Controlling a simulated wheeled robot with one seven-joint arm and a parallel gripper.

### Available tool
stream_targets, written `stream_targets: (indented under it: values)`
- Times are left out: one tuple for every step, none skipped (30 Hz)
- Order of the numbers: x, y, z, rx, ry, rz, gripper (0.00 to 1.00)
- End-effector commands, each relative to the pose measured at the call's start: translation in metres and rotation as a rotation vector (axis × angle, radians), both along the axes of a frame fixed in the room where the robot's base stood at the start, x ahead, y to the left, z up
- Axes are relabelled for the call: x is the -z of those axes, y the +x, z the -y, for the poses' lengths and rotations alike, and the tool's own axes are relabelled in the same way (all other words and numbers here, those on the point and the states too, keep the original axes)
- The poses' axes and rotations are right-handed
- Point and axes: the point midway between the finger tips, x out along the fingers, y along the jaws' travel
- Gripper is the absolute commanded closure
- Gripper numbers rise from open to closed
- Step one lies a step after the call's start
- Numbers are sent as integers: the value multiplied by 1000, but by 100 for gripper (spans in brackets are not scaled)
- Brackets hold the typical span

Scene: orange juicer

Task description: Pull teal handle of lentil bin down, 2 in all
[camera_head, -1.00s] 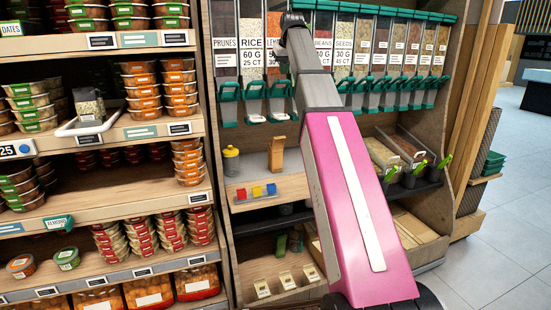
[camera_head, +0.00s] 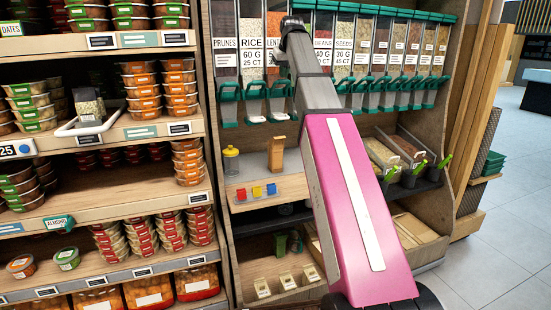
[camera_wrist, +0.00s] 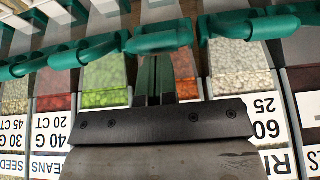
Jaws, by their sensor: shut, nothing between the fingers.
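The lentil bin (camera_head: 273,45) is a clear dispenser with reddish contents, standing between the rice bin and my arm in the head view, partly covered by the arm. In the wrist view, its red contents (camera_wrist: 186,75) show beside my fingers. A teal handle (camera_wrist: 157,39), apparently the lentil bin's, crosses just beyond the fingertips. My gripper (camera_wrist: 155,62) is shut and empty, with its fingertips close to this handle; I cannot tell whether they touch. In the head view, the fingers are hidden behind my wrist.
Neighbouring bins have similar teal handles. The rice bin (camera_head: 251,45) and its handle (camera_wrist: 240,24) are close beside the gripper. Below is a shelf with a yellow-lidded jar (camera_head: 231,160) and a wooden block (camera_head: 276,155). A shelf of stacked tubs (camera_head: 143,95) stands left.

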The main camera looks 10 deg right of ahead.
Motion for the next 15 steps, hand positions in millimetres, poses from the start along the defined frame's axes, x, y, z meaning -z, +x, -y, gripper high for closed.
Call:
stream_targets:
  values:
    - [3,-1,0,0,0,0,100]
    - [4,-1,0,0,0,0,100]
    - [5,-1,0,0,0,0,100]
    - [7,-1,0,0,0,0,100]
    - [8,-1,0,0,0,0,100]
    - [9,-1,0,0,0,0,100]
    - [10,-1,0,0,0,1,100]
    - [10,0,0,0,0,1,100]
    - [10,0,0,0,0,1,100]
    - [10,0,0,0,0,1,100]
    - [10,0,0,0,0,1,100]
    - [11,0,0,0,0,1,100]
    - [12,0,0,0,0,1,100]
    - [13,0,0,0,0,1,100]
    - [14,0,0,0,0,2,100]
